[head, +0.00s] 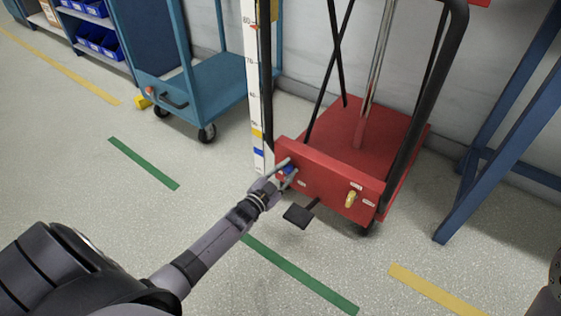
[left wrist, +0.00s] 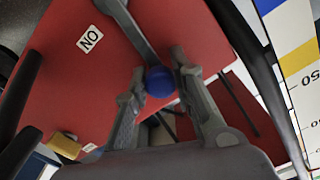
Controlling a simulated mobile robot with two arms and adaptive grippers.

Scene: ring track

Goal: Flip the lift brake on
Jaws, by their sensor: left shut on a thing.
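The red lift (head: 385,140) stands right of centre in the head view, its red front panel (head: 322,182) facing me. My left gripper (head: 287,172) is at the panel's left end. In the left wrist view it (left wrist: 165,95) is shut on a blue ball knob (left wrist: 160,82), with one finger on each side. The knob also shows small in the head view (head: 288,170). A grey bar (left wrist: 132,28) runs up to the knob. A white ON label (left wrist: 90,40), upside down, is on the red panel. My right gripper is out of view.
A yellow knob (head: 350,199) sits between small labels on the panel's right. A black pedal (head: 299,215) sticks out below. A white scale post (head: 253,80) stands at left, a blue cart (head: 205,80) behind it. A blue frame (head: 500,130) is at right. The near floor is open.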

